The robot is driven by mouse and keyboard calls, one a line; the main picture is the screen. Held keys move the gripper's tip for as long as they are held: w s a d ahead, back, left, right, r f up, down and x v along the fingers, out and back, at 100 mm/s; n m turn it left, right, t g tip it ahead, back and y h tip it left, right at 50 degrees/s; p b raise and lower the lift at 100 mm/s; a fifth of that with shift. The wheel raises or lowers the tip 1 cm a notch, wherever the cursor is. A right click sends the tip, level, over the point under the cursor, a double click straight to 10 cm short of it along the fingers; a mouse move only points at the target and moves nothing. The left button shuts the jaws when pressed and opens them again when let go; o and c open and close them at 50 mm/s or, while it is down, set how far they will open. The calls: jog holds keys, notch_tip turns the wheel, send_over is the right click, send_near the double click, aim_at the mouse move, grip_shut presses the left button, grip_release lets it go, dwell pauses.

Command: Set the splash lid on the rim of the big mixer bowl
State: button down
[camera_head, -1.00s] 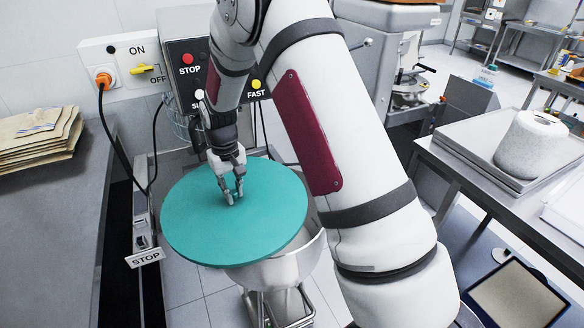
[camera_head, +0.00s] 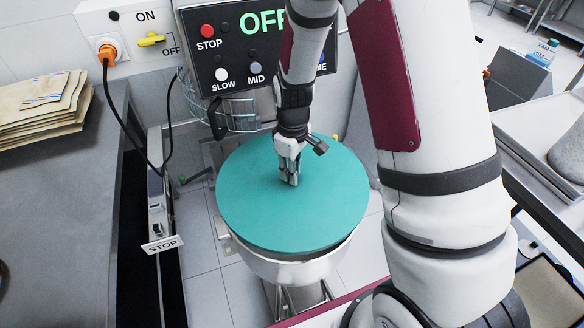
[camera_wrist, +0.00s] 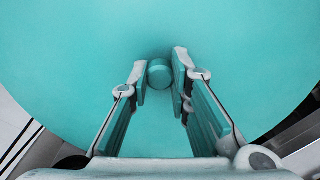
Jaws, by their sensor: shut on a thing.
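The splash lid (camera_head: 325,205) is a flat teal disc with a small round knob (camera_wrist: 160,73) at its middle. My gripper (camera_head: 292,180) is shut on that knob, with one finger on each side of it in the wrist view (camera_wrist: 163,80). The big mixer bowl (camera_head: 290,270) is a pale metal bowl below the lid. The lid covers most of the bowl's opening, and the bowl's rim shows along the front and right. I cannot tell whether the lid touches the rim or hovers just over it.
The control panel (camera_head: 262,50) with STOP, SLOW and MID buttons stands behind the lid. A wire guard (camera_head: 240,117) hangs below it. A counter (camera_head: 60,210) with paper sacks (camera_head: 42,112) is at the left. A metal bench (camera_head: 545,125) is at the right.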

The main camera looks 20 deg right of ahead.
jog(key=shift+f+b, duration=0.55)
jog(key=shift+f, duration=1.9)
jog(key=shift+s+f, duration=0.1)
jog(key=shift+f, duration=0.95)
dwell(0.4)
dwell(1.9)
jog(key=c, duration=1.4)
grip_release()
notch_tip(320, 180, up, 12)
jog(key=shift+r, duration=0.1)
